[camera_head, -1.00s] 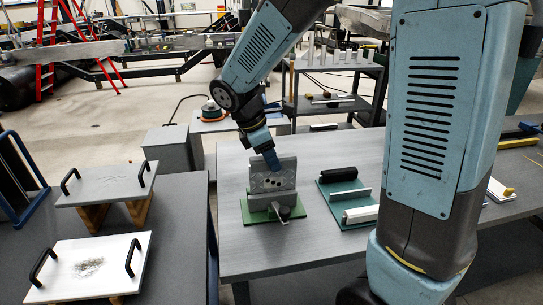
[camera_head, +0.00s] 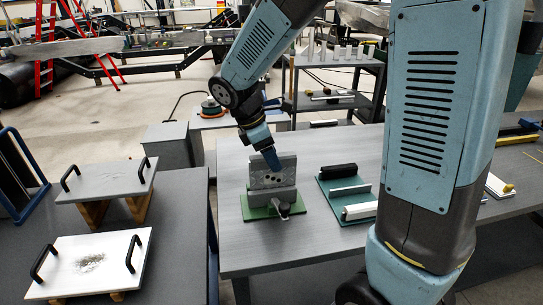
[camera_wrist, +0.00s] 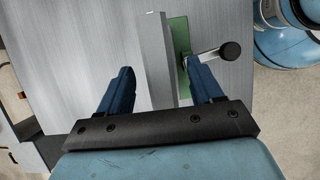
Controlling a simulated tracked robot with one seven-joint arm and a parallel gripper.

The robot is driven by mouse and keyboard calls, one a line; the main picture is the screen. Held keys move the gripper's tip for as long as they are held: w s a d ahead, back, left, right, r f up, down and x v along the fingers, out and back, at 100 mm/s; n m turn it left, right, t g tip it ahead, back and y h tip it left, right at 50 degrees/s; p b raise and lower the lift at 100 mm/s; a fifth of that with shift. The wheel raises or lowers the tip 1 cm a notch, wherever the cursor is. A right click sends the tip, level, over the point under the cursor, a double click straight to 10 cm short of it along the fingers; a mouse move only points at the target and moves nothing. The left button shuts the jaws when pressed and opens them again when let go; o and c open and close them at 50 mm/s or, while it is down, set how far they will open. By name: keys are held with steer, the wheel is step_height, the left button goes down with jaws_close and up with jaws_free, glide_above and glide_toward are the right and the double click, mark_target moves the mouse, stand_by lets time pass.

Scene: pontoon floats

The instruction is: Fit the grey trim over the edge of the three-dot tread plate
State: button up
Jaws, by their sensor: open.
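The three-dot tread plate (camera_head: 268,180) stands upright in a vise on a green base (camera_head: 262,213), near the left part of the grey table. A smooth grey band, apparently the grey trim (camera_head: 288,162), runs along its top edge; whether it is fully seated I cannot tell. My gripper (camera_head: 271,160) is at the top of the plate, pointing down. In the wrist view my two blue fingers (camera_wrist: 163,88) are spread apart, with a grey bar (camera_wrist: 153,55) between them and a gap to the left finger. Contact at the right finger is unclear.
The vise handle (camera_wrist: 230,51) sticks out beside the right finger. A green mat (camera_head: 328,196) to the right carries a black trim (camera_head: 338,171), a thin pale bar (camera_head: 351,190) and a white trim (camera_head: 361,211). Handled boards (camera_head: 90,262) stand on the left bench.

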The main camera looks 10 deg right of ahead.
steer(key=v, duration=1.3)
steer(key=shift+r, duration=0.1)
steer(key=s+d+r+m+t+y, duration=0.2)
steer(key=s+d+m+t+y, duration=0.2)
steer(key=s+d+m, duration=1.2)
steer(key=shift+d+m+t+y, duration=0.35)
steer(key=shift+m+t, duration=0.45)
steer(key=shift+m, duration=0.2)
